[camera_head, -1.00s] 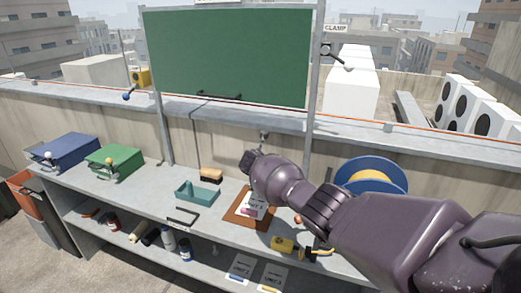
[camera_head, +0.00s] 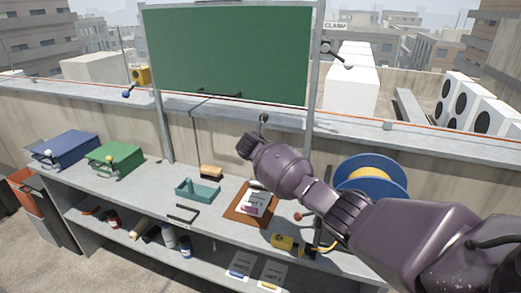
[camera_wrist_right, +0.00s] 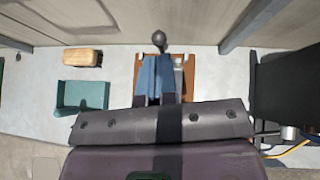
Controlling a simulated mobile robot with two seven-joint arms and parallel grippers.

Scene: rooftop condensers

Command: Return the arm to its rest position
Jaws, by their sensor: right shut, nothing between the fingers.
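My right arm comes in from the right in the head view, its wrist raised above the bench. In the head view its fingers are hidden behind the wrist. In the right wrist view my right gripper (camera_wrist_right: 157,75) is shut and empty, its fingers seen over a brown board. This brown board (camera_head: 236,212) lies on the bench with a white card (camera_head: 256,203) on it; it also shows in the right wrist view (camera_wrist_right: 190,62). My left gripper is not in view.
The grey bench holds a teal tray (camera_head: 198,192), a brush-like block (camera_head: 211,172), a green box (camera_head: 114,158), a blue box (camera_head: 70,149) and a blue reel (camera_head: 397,174) right of my arm. A green board (camera_head: 230,55) stands behind. A rounded knob (camera_wrist_right: 159,38) is near the fingers.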

